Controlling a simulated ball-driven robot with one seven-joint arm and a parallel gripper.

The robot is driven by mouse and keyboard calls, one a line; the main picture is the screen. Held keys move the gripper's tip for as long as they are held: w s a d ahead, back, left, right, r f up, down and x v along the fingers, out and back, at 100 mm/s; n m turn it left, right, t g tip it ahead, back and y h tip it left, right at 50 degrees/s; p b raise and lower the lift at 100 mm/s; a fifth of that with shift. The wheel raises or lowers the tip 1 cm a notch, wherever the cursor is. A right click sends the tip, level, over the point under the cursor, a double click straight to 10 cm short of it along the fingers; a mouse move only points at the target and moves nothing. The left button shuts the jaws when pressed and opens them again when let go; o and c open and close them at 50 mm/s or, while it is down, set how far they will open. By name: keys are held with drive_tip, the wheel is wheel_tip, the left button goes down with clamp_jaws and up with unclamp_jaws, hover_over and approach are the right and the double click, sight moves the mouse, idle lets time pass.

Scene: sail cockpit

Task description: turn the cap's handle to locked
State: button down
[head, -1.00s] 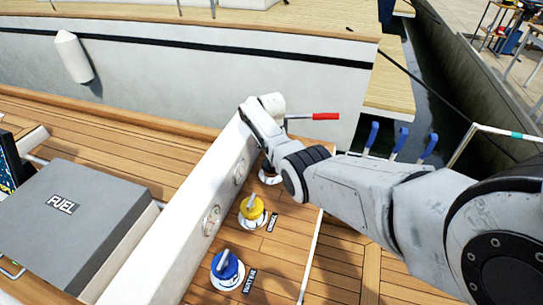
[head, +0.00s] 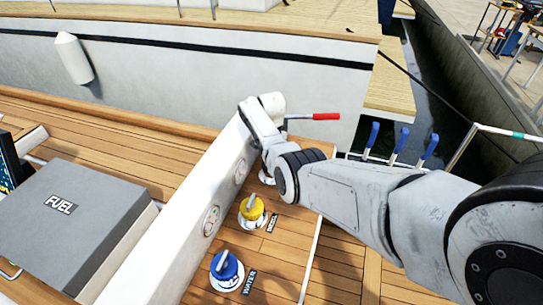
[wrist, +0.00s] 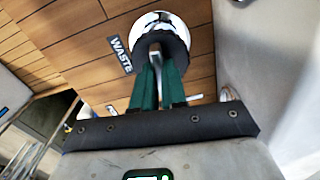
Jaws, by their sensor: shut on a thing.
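The dark cap with a white deck ring (wrist: 160,22) is at the top middle of the wrist view, next to a label reading WASTE (wrist: 119,55). My gripper (wrist: 158,68) has its green fingers shut on the cap's slim grey handle (wrist: 155,50). The fingers cover part of the handle and cap. I cannot read any lock mark, so how far the handle is turned is unclear. In the head view my arm covers the gripper and most of this cap; only a sliver of its white ring (head: 265,179) shows.
A yellow cap (head: 252,208) and a blue cap (head: 226,266) labelled WATER stand nearer in the same row. A white coaming (head: 170,225) runs along their left. A grey FUEL box (head: 75,215) and a red-handled lever (head: 326,116) are nearby.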

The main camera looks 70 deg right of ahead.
idle(0.4)
drive_tip(key=c, duration=1.2)
unclamp_jaws()
drive_tip(key=shift+o, duration=0.2)
wheel_tip(320, 180, up, 11)
drive_tip(key=shift+f, duration=0.15)
